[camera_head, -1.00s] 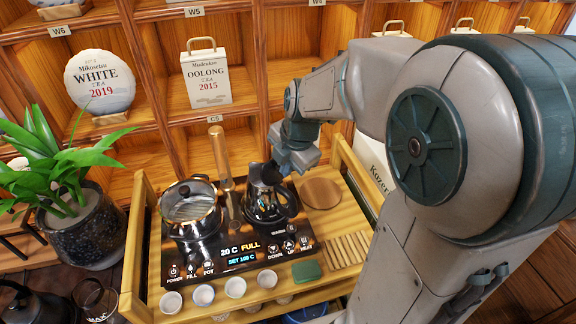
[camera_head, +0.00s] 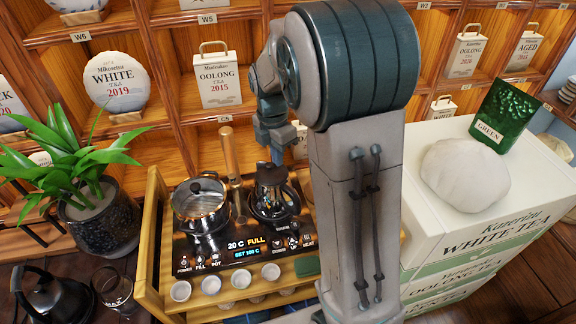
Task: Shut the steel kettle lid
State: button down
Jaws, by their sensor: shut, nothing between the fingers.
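The steel kettle (camera_head: 271,207) stands on the right side of the black control panel, on the wooden tea cart. Its body is dark and shiny, with black parts at the top. A dark piece, perhaps the lid, shows at its top, but its angle is too small to read. My gripper (camera_head: 277,157) points down just above and behind the kettle's top. Its fingers are shut and empty. I cannot tell whether they touch the kettle.
Several white cups (camera_head: 225,282) line the cart's front. A wooden post (camera_head: 230,160) rises between the two vessels. A potted plant (camera_head: 97,222) and a black kettle (camera_head: 57,300) stand at the left. White tea boxes (camera_head: 480,215) are stacked at the right. Shelves (camera_head: 170,105) close the back.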

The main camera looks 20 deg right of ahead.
aim_at(264, 168)
jog(key=w, duration=0.1)
jog(key=g, duration=0.1)
jog(key=w+a+f, duration=0.1)
jog(key=shift+w+g+h+p, duration=0.3)
jog(key=shift+w+a+f+b, duration=0.15)
jog(key=shift+w+a+f, duration=0.2)
jog(key=shift+w+f, duration=0.4)
jog(key=shift+w+a+f+b, duration=0.15)
jog(key=shift+w+a+f, duration=0.15)
jog(key=shift+w+f, duration=0.45)
jog(key=shift+f, duration=0.2)
jog(key=shift+a+f, duration=0.1)
jog(key=shift+f, duration=0.05)
